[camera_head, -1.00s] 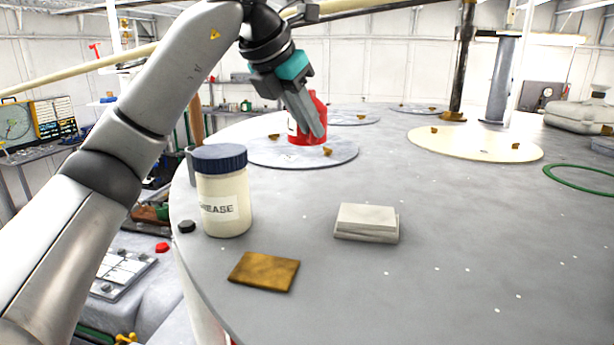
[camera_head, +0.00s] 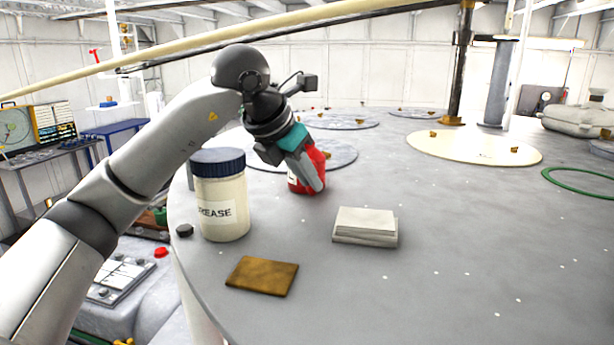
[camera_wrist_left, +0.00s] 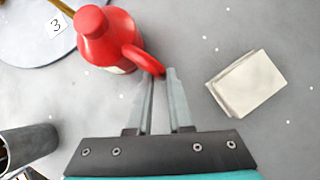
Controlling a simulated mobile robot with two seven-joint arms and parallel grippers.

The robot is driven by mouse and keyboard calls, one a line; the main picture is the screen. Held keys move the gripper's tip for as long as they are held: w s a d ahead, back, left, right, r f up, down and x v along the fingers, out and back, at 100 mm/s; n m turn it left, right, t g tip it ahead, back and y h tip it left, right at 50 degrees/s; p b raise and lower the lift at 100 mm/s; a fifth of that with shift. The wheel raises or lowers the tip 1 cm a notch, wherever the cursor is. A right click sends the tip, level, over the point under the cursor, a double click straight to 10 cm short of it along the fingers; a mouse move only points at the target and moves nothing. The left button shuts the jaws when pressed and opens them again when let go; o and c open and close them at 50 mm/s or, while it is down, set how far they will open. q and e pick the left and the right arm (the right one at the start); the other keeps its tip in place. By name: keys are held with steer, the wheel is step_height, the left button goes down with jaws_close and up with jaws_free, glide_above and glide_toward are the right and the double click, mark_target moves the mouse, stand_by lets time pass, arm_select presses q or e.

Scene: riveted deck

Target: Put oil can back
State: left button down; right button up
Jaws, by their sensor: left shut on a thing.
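The red oil can (camera_head: 308,172) stands upright, on or just above the grey deck behind the grease jar; I cannot tell whether its base touches. In the left wrist view the can (camera_wrist_left: 104,40) shows its cap and its looped handle. My left gripper (camera_head: 316,178) is shut on the can's handle, and its fingertips (camera_wrist_left: 161,76) sit at the outer side of the loop. The gripper hides part of the can in the head view. My right gripper is not in view.
A grease jar (camera_head: 221,200) with a blue lid stands nearer, left of the can. A stack of pale pads (camera_head: 365,227) and a brown cloth (camera_head: 262,275) lie on the deck (camera_head: 450,260). A round plate marked 3 (camera_wrist_left: 28,30) lies beside the can. The right deck is largely clear.

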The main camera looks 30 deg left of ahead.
arm_select(q)
steer(key=c, duration=1.3)
jaws_free()
steer(key=shift+f, duration=0.2)
steer(key=o, duration=0.5)
steer(key=shift+r, duration=0.1)
steer(key=shift+r, duration=0.2)
steer(key=v, duration=1.2)
steer(key=shift+b, duration=0.35)
steer(key=shift+f, duration=0.1)
